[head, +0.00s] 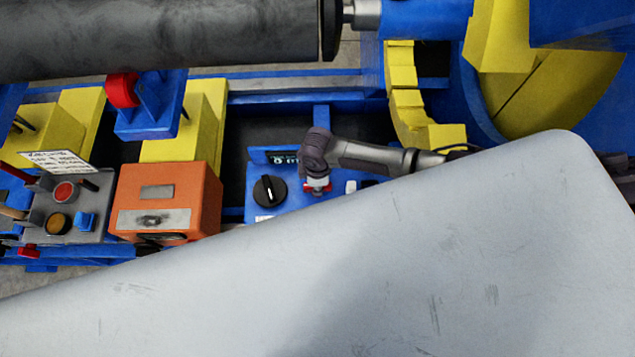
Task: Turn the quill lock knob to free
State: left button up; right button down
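A blue control box (258,171) stands at the middle, with a black rotary knob (270,191) on its face. The knob has a white pointer line, close to upright in the picture. No label I can read marks it as the quill lock knob. A grey arm with dark joints, apparently my right one, comes in from the right. Its end (317,185) hangs over the right part of the box, beside the black knob and apart from it. A small red and white part shows there. Fingers cannot be made out. My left gripper is not in view.
An orange box (165,200) and a grey button box (68,208) with red and amber buttons stand at left. A large grey cylinder (160,38) crosses above, near a red roller (122,90). Yellow and blue machine parts (570,90) fill the right. A pale grey surface hides the foreground.

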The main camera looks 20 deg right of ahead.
jog(key=c, duration=1)
grip_release()
notch_tip(320, 180, up, 12)
